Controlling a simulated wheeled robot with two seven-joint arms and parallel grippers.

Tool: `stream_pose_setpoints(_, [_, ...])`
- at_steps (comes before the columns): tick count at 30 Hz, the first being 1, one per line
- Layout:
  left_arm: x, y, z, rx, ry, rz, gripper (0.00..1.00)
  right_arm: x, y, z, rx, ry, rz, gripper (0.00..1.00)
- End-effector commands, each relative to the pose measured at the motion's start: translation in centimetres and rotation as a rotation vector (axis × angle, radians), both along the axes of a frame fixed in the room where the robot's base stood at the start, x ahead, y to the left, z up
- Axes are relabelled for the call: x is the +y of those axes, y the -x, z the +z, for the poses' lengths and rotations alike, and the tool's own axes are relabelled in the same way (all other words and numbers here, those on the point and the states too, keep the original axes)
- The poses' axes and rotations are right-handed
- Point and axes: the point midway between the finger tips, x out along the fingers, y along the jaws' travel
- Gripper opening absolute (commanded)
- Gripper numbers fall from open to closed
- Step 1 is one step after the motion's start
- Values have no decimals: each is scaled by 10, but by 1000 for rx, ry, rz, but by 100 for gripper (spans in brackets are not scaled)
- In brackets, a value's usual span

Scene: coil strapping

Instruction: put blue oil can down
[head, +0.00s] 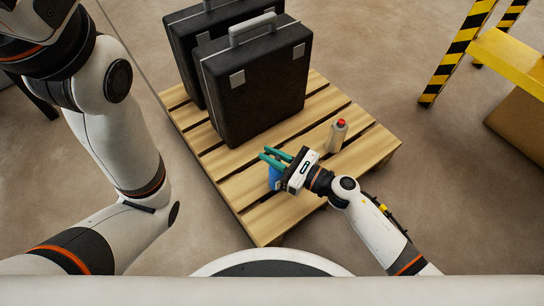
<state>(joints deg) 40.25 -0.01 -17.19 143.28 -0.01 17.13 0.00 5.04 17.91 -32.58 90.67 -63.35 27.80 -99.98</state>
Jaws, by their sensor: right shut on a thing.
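The blue oil can (274,178) is at the front part of the wooden pallet (262,222). My right gripper (274,160) is shut on it, with its green fingers around the can's upper part. The gripper hides much of the can. I cannot tell whether the can's base touches the pallet slats. My left arm comes in at the left, but its gripper is outside the view.
Two black cases (262,88) with grey handles stand at the back of the pallet. A yellow and black striped frame (460,48) stands at the upper right.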

Motion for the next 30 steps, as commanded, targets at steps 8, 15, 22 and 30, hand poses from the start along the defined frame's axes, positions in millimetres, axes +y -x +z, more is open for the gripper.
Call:
stream_pose_setpoints(8, [0, 0, -3, 1, 0, 0, 64, 0, 0, -2, 0, 0, 0, 22])
stream_pose_setpoints(15, [0, 0, -3, 0, 0, 0, 64, 0, 0, -2, 0, 0, 0, 37])
stream_pose_setpoints(22, [0, 0, 3, 0, 0, -1, 64, -1, 0, 4, 0, 0, 0, 37])
stream_pose_setpoints(30, [1, -13, 4, 39, 2, -1, 64, -44, 27, 2, 5, 1, -3, 37])
